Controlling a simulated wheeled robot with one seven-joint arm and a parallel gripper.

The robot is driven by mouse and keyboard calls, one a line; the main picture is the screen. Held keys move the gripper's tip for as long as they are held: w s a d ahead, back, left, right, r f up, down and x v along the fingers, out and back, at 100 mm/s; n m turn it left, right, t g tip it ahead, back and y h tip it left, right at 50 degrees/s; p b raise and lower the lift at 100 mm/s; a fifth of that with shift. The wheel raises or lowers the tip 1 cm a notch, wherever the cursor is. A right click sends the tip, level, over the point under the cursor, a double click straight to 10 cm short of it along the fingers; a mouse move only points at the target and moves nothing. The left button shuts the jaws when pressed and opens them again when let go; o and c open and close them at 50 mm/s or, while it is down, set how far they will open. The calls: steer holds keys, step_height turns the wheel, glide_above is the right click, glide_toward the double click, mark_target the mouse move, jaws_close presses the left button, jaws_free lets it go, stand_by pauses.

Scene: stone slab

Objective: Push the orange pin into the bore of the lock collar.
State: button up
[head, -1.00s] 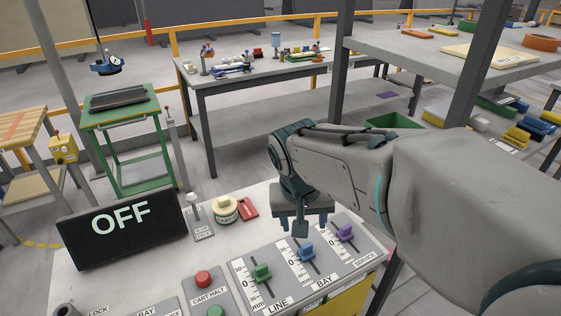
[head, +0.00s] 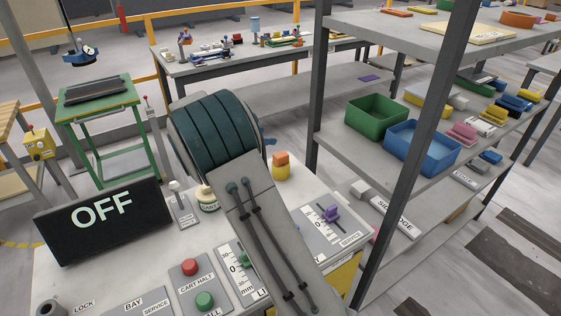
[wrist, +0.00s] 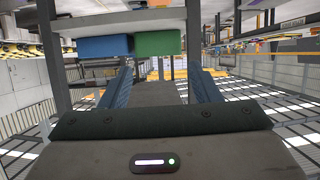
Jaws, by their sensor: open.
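A yellow cylinder with an orange block-like top (head: 281,160) stands upright at the slab's back edge in the head view. The orange top may be the pin; I cannot tell for certain. In the head view my arm hides most of the gripper. The wrist view shows neither pin nor collar clearly.
The console slab (head: 75,262) carries an OFF sign (head: 102,217), a red button (head: 190,267), a green button (head: 205,300) and sliders, one purple (head: 330,213). A shelf rack at the right holds a green bin (head: 375,122) and a blue bin (head: 422,148).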

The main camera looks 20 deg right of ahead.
mark_target(275, 156)
steer(key=f+p, duration=0.1)
steer(key=f, duration=0.2)
steer(key=d+f, duration=0.1)
steer(key=f, duration=0.2)
steer(key=d+f+p, duration=0.1)
steer(key=f, duration=0.1)
steer(key=shift+w+f+p, duration=0.35)
steer(key=shift+f, duration=0.05)
steer(key=p+x, duration=0.1)
steer(key=x, duration=0.3)
steer(key=shift+d+p, duration=0.2)
steer(key=shift+p, duration=0.15)
steer(key=shift+w+d+f, duration=0.15)
steer(key=shift+d+f, duration=0.15)
steer(key=shift+d, duration=0.1)
steer(key=c, duration=1.2)
